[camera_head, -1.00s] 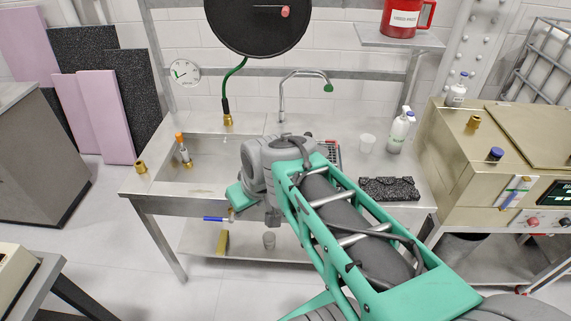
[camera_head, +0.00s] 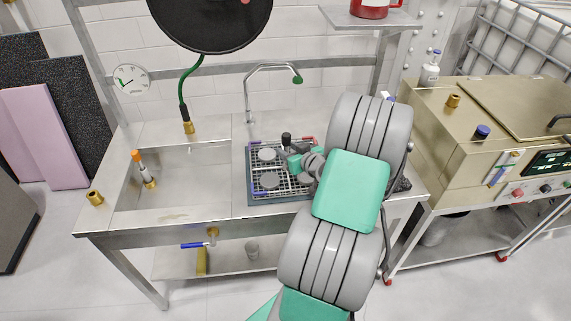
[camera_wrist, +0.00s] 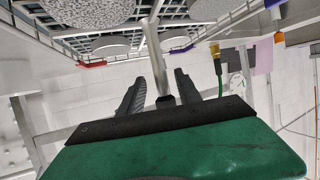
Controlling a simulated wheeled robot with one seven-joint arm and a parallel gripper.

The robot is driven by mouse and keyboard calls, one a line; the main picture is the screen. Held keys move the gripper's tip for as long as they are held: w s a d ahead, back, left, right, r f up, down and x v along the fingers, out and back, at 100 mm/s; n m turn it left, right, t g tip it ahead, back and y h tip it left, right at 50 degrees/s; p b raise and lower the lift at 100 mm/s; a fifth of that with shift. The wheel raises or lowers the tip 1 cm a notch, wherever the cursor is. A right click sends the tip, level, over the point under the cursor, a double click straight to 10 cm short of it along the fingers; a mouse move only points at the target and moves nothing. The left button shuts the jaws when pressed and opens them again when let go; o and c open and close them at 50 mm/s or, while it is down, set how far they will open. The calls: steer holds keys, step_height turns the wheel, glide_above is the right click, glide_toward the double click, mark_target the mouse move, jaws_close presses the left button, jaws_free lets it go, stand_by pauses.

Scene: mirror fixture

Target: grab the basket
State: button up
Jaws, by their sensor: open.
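The basket (camera_head: 258,196) is a dark wire-grid tray holding grey discs, on the steel bench right of the sink. It shows upside down along the top of the wrist view (camera_wrist: 180,37). A pale upright post (camera_wrist: 153,50) runs from the basket to between my fingers; its dark end is close to my palm. My gripper (camera_wrist: 160,78) is open around the post, one finger on each side, and I see gaps beside it. In the head view my gripper (camera_head: 288,152) is over the basket, and my arm hides the basket's right side.
The sink (camera_head: 185,180) with an orange-capped bottle (camera_head: 143,170) is left of the basket. A faucet (camera_head: 250,90) stands behind it. A metal bath unit (camera_head: 450,150) is at the right.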

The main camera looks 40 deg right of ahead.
mark_target(282, 162)
steer(key=p+x, duration=0.1)
steer(key=x, duration=0.3)
steer(key=shift+w+a+f, duration=0.1)
steer(key=shift+w, duration=0.1)
steer(key=shift+s, duration=0.1)
steer(key=shift+c, duration=0.3)
jaws_close()
stand_by(0.6)
